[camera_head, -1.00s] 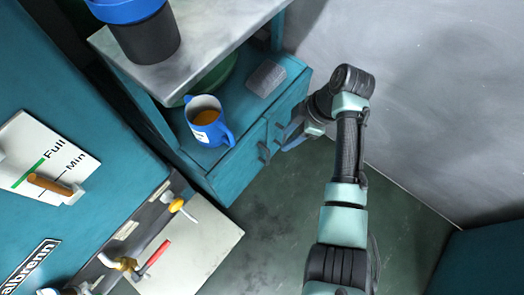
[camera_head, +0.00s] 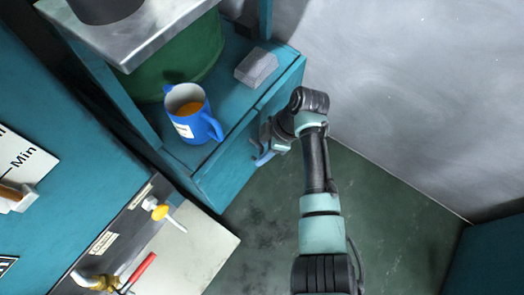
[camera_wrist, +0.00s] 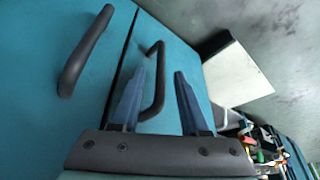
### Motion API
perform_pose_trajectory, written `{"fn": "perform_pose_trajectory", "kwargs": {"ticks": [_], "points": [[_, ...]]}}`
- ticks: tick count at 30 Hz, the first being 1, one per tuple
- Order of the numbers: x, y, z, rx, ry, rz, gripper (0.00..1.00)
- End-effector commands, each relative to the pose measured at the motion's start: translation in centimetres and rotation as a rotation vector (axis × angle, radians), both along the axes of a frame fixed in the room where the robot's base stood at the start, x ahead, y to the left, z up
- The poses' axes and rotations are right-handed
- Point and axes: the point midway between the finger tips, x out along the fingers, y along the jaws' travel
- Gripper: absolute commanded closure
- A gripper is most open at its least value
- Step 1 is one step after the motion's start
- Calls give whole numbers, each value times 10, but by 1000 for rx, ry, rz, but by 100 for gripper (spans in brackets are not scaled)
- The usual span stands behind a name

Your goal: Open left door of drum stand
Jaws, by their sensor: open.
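The teal drum stand (camera_head: 222,172) has two front doors, both looking shut, with a thin dark seam between them. In the wrist view the left door (camera_wrist: 184,60) is the panel right of the seam, and its dark bar handle (camera_wrist: 160,88) lies between my fingers. My gripper (camera_wrist: 158,74) is open, one blue-grey finger on each side of the handle; I cannot tell whether either touches it. The other door (camera_wrist: 50,25) has a similar handle (camera_wrist: 84,50). In the head view my gripper (camera_head: 262,157) is at the stand's front and hides the handle.
On the stand's shelf are a blue mug (camera_head: 186,112) with orange-brown contents, a grey block (camera_head: 256,67) and a green drum (camera_head: 180,68). Green floor (camera_head: 380,200) is clear before the stand; a grey wall is behind.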

Motion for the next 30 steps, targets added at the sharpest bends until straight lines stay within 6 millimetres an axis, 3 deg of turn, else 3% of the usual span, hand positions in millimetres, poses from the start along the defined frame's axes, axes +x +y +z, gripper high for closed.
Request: {"fn": "perform_pose_trajectory", "kwargs": {"ticks": [6,14,30], "points": [[0,0,0,0,0,0,55],[0,0,0,0,0,0,100],[0,0,0,0,-1,1,100]]}}
